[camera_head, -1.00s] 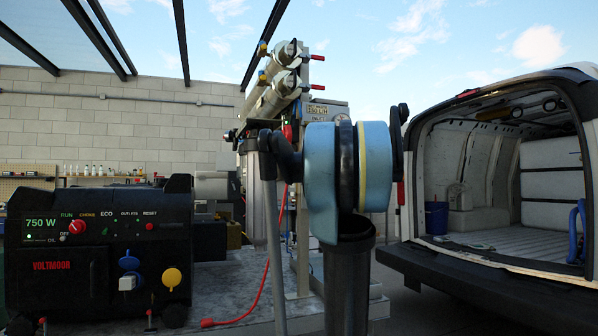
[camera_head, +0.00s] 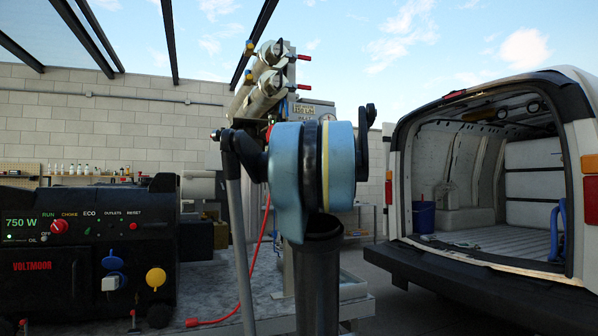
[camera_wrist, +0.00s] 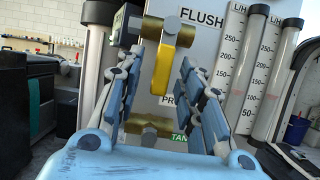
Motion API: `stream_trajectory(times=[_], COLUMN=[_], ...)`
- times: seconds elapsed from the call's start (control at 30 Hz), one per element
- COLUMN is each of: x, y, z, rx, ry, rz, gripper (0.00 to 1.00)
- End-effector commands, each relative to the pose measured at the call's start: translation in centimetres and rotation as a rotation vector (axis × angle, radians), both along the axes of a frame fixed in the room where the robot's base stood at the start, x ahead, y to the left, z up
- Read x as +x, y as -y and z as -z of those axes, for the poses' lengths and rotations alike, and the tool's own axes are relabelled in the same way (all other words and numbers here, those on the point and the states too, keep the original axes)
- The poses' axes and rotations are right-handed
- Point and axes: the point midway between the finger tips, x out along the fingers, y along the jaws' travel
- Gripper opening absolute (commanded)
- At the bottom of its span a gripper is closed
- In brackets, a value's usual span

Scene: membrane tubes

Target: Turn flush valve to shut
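In the wrist view, the yellow flush valve handle (camera_wrist: 163,72) points up and down in front of a pale panel, below the FLUSH label (camera_wrist: 202,17). Brass valve parts (camera_wrist: 151,27) show at its top. My gripper (camera_wrist: 160,66) is open, with one blue-padded finger left of the handle and one right of it. The handle shows in the gap, and I see no clear contact. How far the fingertips reach past it is hard to tell. In the head view, my arm hides the gripper and the handle.
A second brass fitting (camera_wrist: 151,125) sits lower on the panel. Clear flow tubes (camera_wrist: 240,65) stand to the right. In the head view, a black generator (camera_head: 85,245) is at left, steel membrane tubes (camera_head: 262,85) are behind my arm, and an open white van (camera_head: 480,180) is at right.

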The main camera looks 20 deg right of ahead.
Motion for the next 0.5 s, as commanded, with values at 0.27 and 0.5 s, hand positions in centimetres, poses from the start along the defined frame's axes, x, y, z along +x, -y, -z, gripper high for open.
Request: stream_trajectory(times=[0.27, 0.5], x=[-0.3, -3.1], y=[0.1, 0.4], z=[0.1, 1.3], rx=[-0.001, -0.001], ry=[0.0, 0.0], rz=[0.0, 0.004], gripper=[0.35, 0.35])
